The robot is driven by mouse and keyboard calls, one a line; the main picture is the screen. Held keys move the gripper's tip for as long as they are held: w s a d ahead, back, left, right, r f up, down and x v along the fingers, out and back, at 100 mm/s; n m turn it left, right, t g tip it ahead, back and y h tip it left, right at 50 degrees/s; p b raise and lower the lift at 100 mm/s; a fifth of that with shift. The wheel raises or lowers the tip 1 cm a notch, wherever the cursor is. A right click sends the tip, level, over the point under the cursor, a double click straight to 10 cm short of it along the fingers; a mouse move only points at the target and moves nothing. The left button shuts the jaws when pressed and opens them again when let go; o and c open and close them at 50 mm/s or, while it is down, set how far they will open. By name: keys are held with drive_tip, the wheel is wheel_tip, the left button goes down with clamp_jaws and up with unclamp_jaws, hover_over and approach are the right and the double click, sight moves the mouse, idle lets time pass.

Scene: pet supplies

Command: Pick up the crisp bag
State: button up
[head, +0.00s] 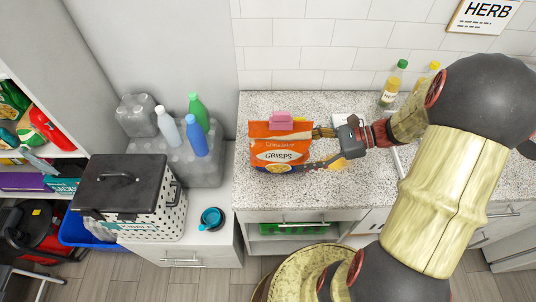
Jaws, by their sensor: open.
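The crisp bag (280,145) stands upright on the speckled counter in the head view. It is orange with a white band, and a pink clip (281,121) sits on its top edge. My gripper (322,147) comes in from the right. Its two fingers are spread apart, one high and one low, beside the bag's right edge. The fingertips reach close to the bag; I cannot tell whether they touch it. The gap between the fingers holds nothing that I can see.
The speckled counter (258,195) has bare room in front of the bag. Bottles (393,84) stand at the back right, partly behind my arm. To the left are a dotted bin with a black lid (118,185), a teal-topped container (211,219) and several coloured bottles (196,139). A tiled wall (300,50) is behind.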

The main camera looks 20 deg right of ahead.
sight(279, 156)
drive_tip(key=x, duration=0.2)
drive_tip(key=shift+w+a+f+b, duration=0.1)
drive_tip(key=shift+a+f+b, duration=0.15)
drive_tip(key=shift+b, duration=0.15)
drive_tip(key=w+a+f+b, duration=0.1)
drive_tip(key=a+f+b, duration=0.1)
drive_tip(key=a, duration=0.1)
drive_tip(key=shift+w+f, duration=0.15)
drive_tip(key=shift+w, duration=0.25)
drive_tip(key=shift+w+a+f, duration=0.1)
drive_tip(key=shift+w+a, duration=0.05)
drive_tip(key=shift+a, duration=0.4)
drive_tip(key=c, duration=0.3)
drive_tip(key=c, duration=1.1)
drive_tip(key=shift+c, duration=0.4)
